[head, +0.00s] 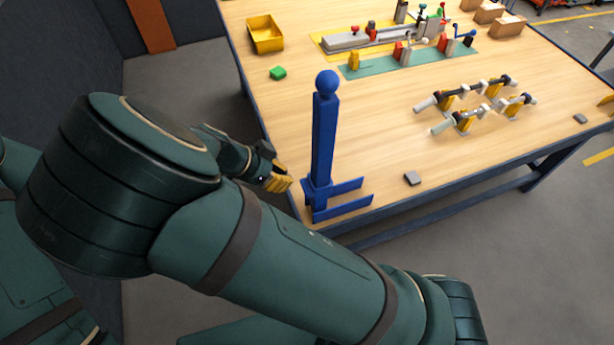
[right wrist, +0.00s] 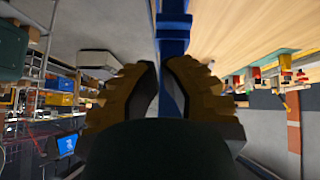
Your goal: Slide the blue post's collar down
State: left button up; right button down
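The blue post (head: 323,140) stands upright at the near left corner of the table, with a round ball on top. Low on it, a blue bracket-like part (head: 343,207) has two flat bars reaching right; I cannot tell which part is the collar. My right gripper (head: 284,183), with yellow fingers, is just left of the post's lower part. In the right wrist view, the blue post (right wrist: 172,45) shows beyond and through the narrow gap between the fingers (right wrist: 160,68). They look partly open and not closed on it. My left gripper is not in view.
Fixtures and cardboard boxes (head: 507,25) stand farther back. The table area right of the post is mostly clear.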

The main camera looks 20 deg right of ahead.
jog(key=shift+m+t+h, duration=0.3)
jog(key=shift+m+h, duration=0.2)
jog(key=shift+m, duration=0.3)
jog(key=r, duration=0.2)
jog(key=a+r, duration=0.1)
jog(key=r, duration=0.1)
jog(key=shift+w+a+r, duration=0.1)
jog(key=shift+w, duration=0.15)
send_over(311, 186)
jog(key=a, duration=0.2)
jog(key=f, duration=0.7)
jog(key=shift+s+d, duration=0.15)
jog(key=shift+s, duration=0.05)
notch_tip(311, 186, down, 3)
jog(key=shift+f+p, duration=0.15)
jog(key=shift+p, duration=0.15)
jog(key=shift+f, duration=0.45)
